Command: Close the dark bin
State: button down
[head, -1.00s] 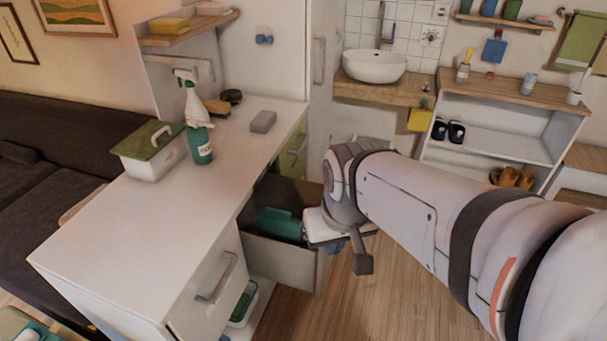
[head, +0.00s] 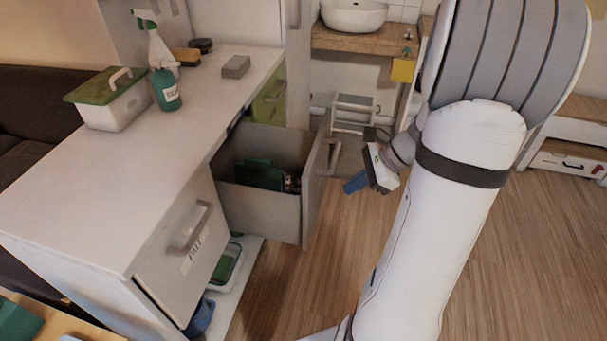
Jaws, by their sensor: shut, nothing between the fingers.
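The dark bin (head: 262,212) is a grey-brown pull-out drawer under the white counter, standing well open into the room. Its front panel (head: 315,190) faces right and carries a pale handle (head: 331,157). A green item (head: 262,174) and other things lie inside, partly hidden by the wall.
The white counter (head: 135,180) bears a lidded caddy (head: 115,110), a spray bottle (head: 166,90) and a grey block (head: 236,66). A closed drawer with a handle (head: 190,228) is nearer. A step stool (head: 352,112) stands behind. Wooden floor (head: 300,290) is clear right of the bin.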

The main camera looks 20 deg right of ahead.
jog(key=d+f+m+t+b, duration=0.1)
jog(key=d+f+m+t, duration=0.1)
jog(key=d+f+m, duration=0.2)
jog(key=b, duration=0.3)
send_near(311, 203)
jog(key=shift+y, duration=0.3)
jog(key=f, duration=0.1)
jog(key=w+a+f, duration=0.1)
jog(key=f, duration=0.1)
jog(key=w+a+f, duration=0.1)
jog(key=shift+f, duration=0.4)
jog(key=shift+w+a, duration=0.35)
jog(key=shift+a, duration=0.1)
